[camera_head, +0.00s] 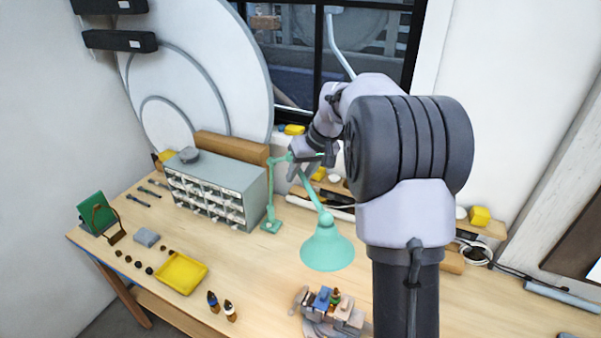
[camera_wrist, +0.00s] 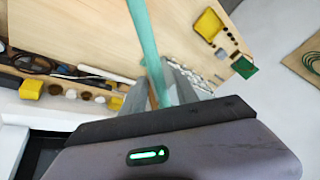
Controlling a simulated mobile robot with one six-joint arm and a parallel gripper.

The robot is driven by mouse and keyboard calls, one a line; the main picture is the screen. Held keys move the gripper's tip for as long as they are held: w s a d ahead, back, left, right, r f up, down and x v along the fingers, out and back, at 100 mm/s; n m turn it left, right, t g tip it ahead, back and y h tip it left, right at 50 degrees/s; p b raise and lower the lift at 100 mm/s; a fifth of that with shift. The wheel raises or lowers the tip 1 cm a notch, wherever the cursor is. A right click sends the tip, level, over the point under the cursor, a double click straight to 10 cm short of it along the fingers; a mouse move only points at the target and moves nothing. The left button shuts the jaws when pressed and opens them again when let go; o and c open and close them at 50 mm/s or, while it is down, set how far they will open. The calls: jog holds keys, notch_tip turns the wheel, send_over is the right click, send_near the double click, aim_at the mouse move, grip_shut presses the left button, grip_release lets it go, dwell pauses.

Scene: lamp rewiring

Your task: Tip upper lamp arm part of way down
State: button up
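The teal desk lamp stands on the bench. Its base (camera_head: 271,226) is beside the drawer cabinet, and its lower arm (camera_head: 271,190) rises nearly upright. The upper lamp arm (camera_head: 312,192) slopes down to the right from the top joint to the bell-shaped shade (camera_head: 327,249), which hangs above the bench. My gripper (camera_head: 298,170) is at the upper arm, near its joint end. In the wrist view, the upper lamp arm (camera_wrist: 145,30) runs between the two fingers of my gripper (camera_wrist: 160,75), which sit close against it on both sides. The exact contact is partly hidden.
A grey drawer cabinet (camera_head: 215,187) stands left of the lamp. A yellow tray (camera_head: 181,273) and small bottles lie in front. My arm hides part of the bench at right.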

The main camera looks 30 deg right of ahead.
grip_shut()
dwell(1.3)
